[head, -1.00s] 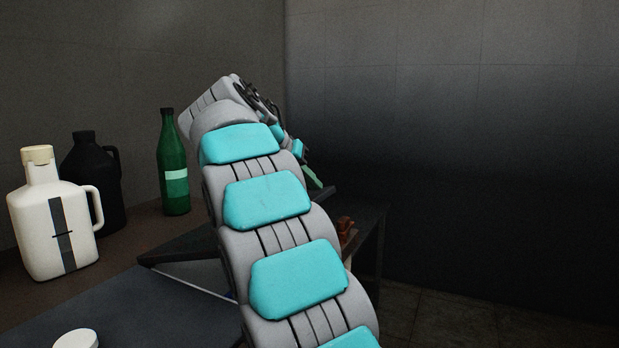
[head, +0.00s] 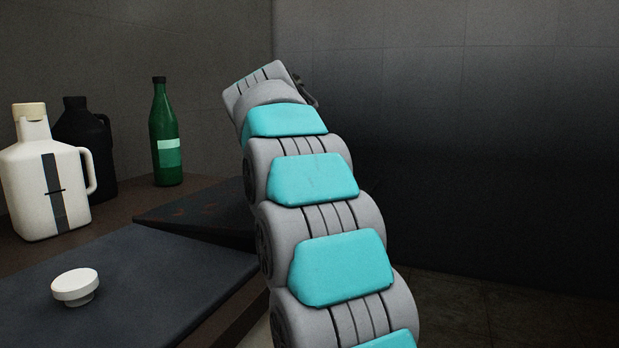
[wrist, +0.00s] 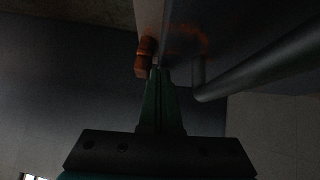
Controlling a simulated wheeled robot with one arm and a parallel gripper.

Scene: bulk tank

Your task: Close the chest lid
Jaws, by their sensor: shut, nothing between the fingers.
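The chest lid (head: 195,213) is a dark panel with faint reddish smudges, behind the dark blue-grey top at the left of the head view. Its right part is hidden behind my arm, so I cannot tell how far it stands open. In the wrist view, my gripper (wrist: 158,78) has green fingers that are shut and empty. Their tips are close to an orange-brown fitting (wrist: 145,57) beside a dark panel; I cannot tell whether they touch. In the head view the gripper is hidden behind my arm.
A white jug (head: 42,185), a black jug (head: 90,150) and a green bottle (head: 166,140) stand along the back left. A white round cap (head: 75,287) lies on the blue-grey top (head: 150,270). A dark bar (wrist: 260,65) runs right of the fingers. Floor right of my arm looks clear.

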